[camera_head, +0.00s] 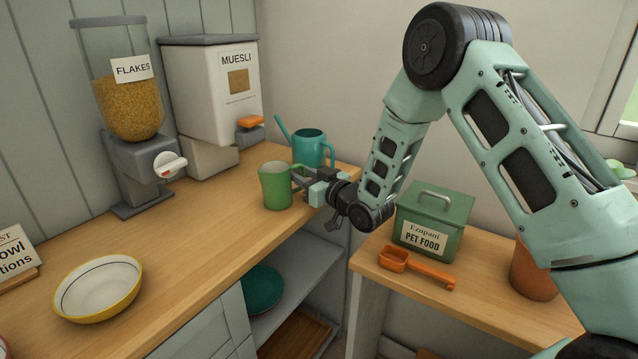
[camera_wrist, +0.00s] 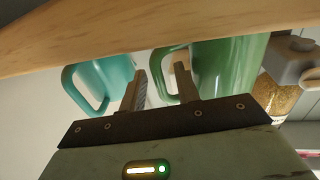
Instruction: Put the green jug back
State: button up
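The green jug (camera_head: 276,187) stands upright on the wooden worktop, near its right end in the head view. Its handle faces my gripper (camera_head: 307,182), which reaches in from the right. In the wrist view the jug (camera_wrist: 228,75) is at the right and its handle (camera_wrist: 154,72) lies between the two fingertips (camera_wrist: 164,70). One finger is outside the handle and one is inside its loop. The fingers are apart, with a gap showing beside the handle. The far side of the jug is hidden.
A teal watering can (camera_head: 312,147) stands just behind the jug and gripper. Cereal dispensers (camera_head: 210,95) stand along the wall. A yellow-rimmed bowl (camera_head: 98,288) sits at front left. A lower table holds a pet food tin (camera_head: 434,222), orange scoop (camera_head: 415,266) and terracotta pot (camera_head: 532,272).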

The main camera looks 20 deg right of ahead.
jog(key=b+v, duration=0.2)
jog(key=v, duration=1)
jog(key=s+a+n+g+h, duration=0.1)
jog(key=s+a+g+h, duration=0.2)
jog(key=s+a+g, duration=0.75)
jog(key=s+a+r+n+g+h, duration=0.1)
jog(key=s+g+h, duration=0.3)
jog(key=s, duration=2)
jog(key=shift+r+n+g, duration=0.3)
jog(key=shift+r+g, duration=0.05)
jog(key=shift+g, duration=0.6)
notch_tip(320, 180, up, 7)
jog(key=p, duration=0.7)
jog(key=shift+r, duration=0.2)
jog(key=shift+w, duration=0.1)
